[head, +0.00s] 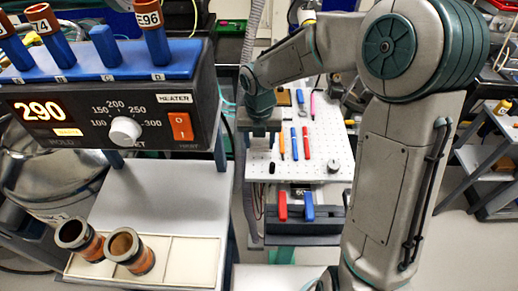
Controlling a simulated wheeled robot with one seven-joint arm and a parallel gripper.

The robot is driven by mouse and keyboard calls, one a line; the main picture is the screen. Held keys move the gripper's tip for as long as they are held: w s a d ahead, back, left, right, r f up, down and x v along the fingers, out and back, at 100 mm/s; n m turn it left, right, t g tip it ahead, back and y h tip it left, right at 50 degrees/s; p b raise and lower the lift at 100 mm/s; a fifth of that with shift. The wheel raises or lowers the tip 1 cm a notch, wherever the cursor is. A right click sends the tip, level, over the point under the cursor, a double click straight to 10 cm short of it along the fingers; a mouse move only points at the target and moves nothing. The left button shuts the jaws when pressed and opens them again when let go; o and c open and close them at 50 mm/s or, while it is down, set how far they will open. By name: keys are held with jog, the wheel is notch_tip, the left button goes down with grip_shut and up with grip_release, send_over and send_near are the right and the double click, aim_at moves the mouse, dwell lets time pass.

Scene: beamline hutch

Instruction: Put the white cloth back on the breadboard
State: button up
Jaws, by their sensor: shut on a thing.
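The breadboard (318,172) is the white board with rows of small holes, right of centre, with pens and small tools lying on it. My gripper (262,142) points down over the board's left edge, and its jaws are shut. The white cloth is hard to make out. What shows at the jaws is small, pale and partly hidden by my gripper, and it blends into the white board. No separate white cloth shows elsewhere. I cannot tell whether what is held touches the board.
A heater box (112,118) and a pale tray (187,262) with two copper-coloured cups stand at left.

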aim_at(260, 143)
jog(key=shift+f, duration=1.85)
jog(key=shift+f, duration=0.1)
jog(key=o, duration=1)
jog(key=shift+o, duration=0.2)
